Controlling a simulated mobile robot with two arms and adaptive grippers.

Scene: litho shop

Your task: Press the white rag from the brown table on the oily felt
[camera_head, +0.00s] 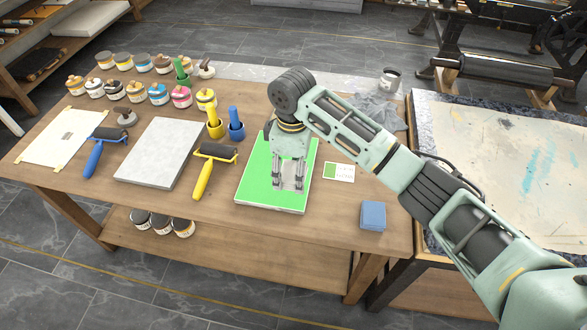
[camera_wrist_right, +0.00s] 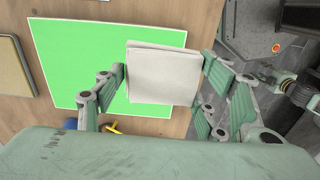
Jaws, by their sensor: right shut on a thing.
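My right gripper (camera_head: 288,187) points down over the bright green face of a pale-edged slab (camera_head: 258,180). It is shut on the folded white rag (camera_wrist_right: 163,72), which is flat between its fingers in the right wrist view. In the head view only a greyish part of the rag (camera_head: 291,172) shows between the fingers. The green face also shows behind the rag in the right wrist view (camera_wrist_right: 75,50). I cannot tell whether the rag touches it. No surface is plainly recognisable as oily felt. My left gripper is not in view.
The brown table (camera_head: 300,228) also holds a blue pad (camera_head: 373,215), a small card (camera_head: 339,172), a yellow roller (camera_head: 210,170), a blue roller (camera_head: 100,150), a grey slab (camera_head: 160,152) and several ink jars. A crumpled grey cloth (camera_head: 375,112) lies behind my right arm.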

